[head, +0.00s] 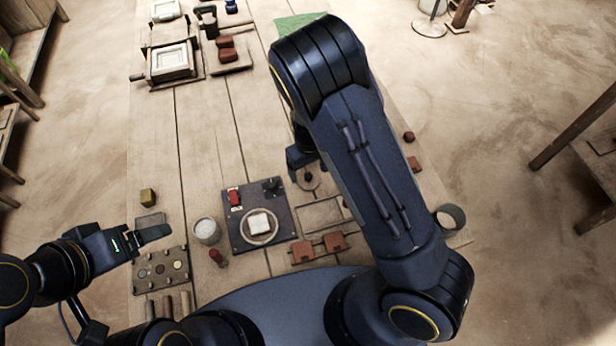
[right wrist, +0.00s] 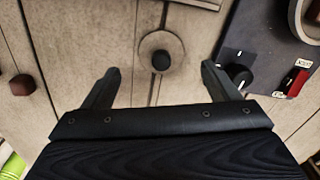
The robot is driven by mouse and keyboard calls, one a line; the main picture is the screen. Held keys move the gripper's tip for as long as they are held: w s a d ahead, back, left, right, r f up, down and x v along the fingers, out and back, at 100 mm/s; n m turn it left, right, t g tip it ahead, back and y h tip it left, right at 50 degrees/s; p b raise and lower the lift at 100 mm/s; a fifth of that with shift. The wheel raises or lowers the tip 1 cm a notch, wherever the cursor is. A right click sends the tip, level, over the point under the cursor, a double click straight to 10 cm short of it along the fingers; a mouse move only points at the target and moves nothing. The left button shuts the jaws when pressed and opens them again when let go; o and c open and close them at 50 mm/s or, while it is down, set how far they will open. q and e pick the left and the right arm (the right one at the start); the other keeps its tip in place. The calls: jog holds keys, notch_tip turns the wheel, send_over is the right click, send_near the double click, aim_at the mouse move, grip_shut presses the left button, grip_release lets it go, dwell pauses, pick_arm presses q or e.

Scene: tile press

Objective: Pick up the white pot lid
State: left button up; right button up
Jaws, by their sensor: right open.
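The pot lid (right wrist: 147,44) is a pale, greyish-white disc with a dark round knob. In the right wrist view it lies flat on the wooden table, ahead of and between my right fingertips. It also shows in the head view (head: 313,186), partly hidden by my right arm. My right gripper (right wrist: 160,74) is open and empty, with its fingers spread wider than the knob.
A dark board (head: 238,239) with a red switch (head: 234,197) and a white tile (head: 259,223) lies left of the lid. A pale cup (head: 207,231) stands left of the board. Reddish-brown blocks (head: 334,242) sit in front. The table's middle is mostly clear.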

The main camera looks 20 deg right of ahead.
aim_at(308, 175)
notch_tip(308, 175, down, 5)
jog(key=shift+w+a+r+p, duration=0.1)
jog(key=shift+p, duration=0.3)
jog(key=c, duration=1.1)
jog(key=shift+o, duration=0.2)
